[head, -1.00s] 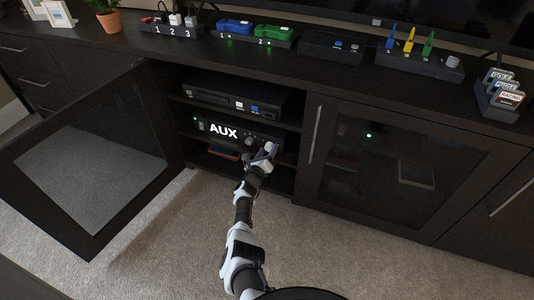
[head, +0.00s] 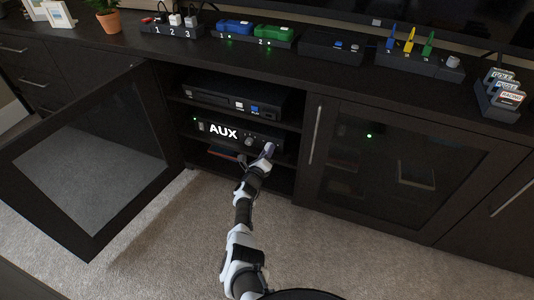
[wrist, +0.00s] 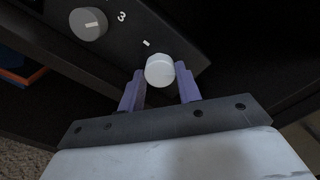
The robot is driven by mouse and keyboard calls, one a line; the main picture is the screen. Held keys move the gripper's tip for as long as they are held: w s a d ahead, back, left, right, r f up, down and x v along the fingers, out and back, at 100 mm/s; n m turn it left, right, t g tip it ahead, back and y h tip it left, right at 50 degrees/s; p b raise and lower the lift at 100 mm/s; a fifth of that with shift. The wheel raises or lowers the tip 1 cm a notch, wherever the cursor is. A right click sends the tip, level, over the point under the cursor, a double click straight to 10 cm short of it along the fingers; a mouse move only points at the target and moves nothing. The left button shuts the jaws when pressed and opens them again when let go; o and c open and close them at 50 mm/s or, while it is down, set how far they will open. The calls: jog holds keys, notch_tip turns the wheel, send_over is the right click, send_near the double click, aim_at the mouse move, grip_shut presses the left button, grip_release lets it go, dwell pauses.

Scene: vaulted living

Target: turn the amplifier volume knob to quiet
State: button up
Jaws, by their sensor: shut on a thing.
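The amplifier (head: 213,129) is a black unit with a lit "AUX" display on the middle shelf of the open cabinet. In the wrist view, a pale round knob (wrist: 160,70) is at its right end, apparently the volume knob. My gripper (wrist: 161,82) has its two purple fingers on either side of this knob, shut on it. No pointer shows on the knob's face; a short white tick is on the panel just above it. A grey knob (wrist: 88,23) with a white line and a "3" beside it is to its left. In the head view, my gripper (head: 268,150) covers the amplifier's right end.
The glass door (head: 92,190) stands open at left. A player (head: 232,97) sits on the shelf above and flat books (head: 226,154) lie below. The closed right door (head: 390,165) is close beside my gripper. The carpet in front is clear.

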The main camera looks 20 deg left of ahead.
jog(key=n+p, duration=0.1)
jog(key=n, duration=2.2)
jog(key=shift+n, duration=0.4)
jog(key=o, duration=1)
jog(key=shift+s, duration=0.1)
